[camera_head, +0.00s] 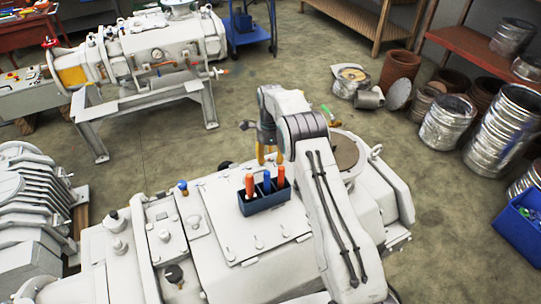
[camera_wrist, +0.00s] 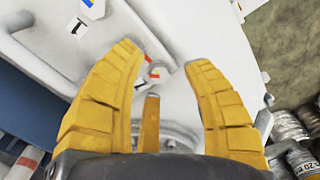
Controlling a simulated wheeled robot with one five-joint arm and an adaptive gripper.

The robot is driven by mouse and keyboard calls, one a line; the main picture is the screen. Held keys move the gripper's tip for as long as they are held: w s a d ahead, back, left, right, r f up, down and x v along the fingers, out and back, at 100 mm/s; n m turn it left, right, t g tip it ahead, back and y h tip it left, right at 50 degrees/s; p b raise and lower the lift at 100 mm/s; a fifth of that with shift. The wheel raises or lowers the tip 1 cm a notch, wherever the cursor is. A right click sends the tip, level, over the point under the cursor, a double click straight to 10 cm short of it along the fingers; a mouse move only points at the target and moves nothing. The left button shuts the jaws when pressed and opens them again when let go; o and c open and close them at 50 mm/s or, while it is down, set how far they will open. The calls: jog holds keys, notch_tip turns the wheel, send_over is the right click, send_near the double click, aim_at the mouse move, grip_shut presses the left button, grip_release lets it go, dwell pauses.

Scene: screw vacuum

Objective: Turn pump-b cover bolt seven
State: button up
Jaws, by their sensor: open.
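My gripper (camera_head: 268,153) shows yellow fingers in the head view, low over the white pump (camera_head: 225,212) in the foreground, partly hidden by my arm. In the wrist view my gripper (camera_wrist: 166,58) has its fingers spread apart with nothing held between them. A small fitting with red and white marks (camera_wrist: 155,73) shows between the fingers, near the cover's edge; I cannot tell whether it is bolt seven. A white tag with a black mark (camera_wrist: 79,25) lies on the white surface left of the fingers. Another white pump (camera_head: 150,55) stands on a frame at the back.
A round opening (camera_head: 345,152) is right of my arm. Metal cans (camera_head: 447,122) and a blue crate (camera_head: 518,228) are at the right.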

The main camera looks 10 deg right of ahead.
jog(key=shift+f, duration=0.15)
jog(key=shift+c, duration=0.3)
grip_shut()
dwell(0.4)
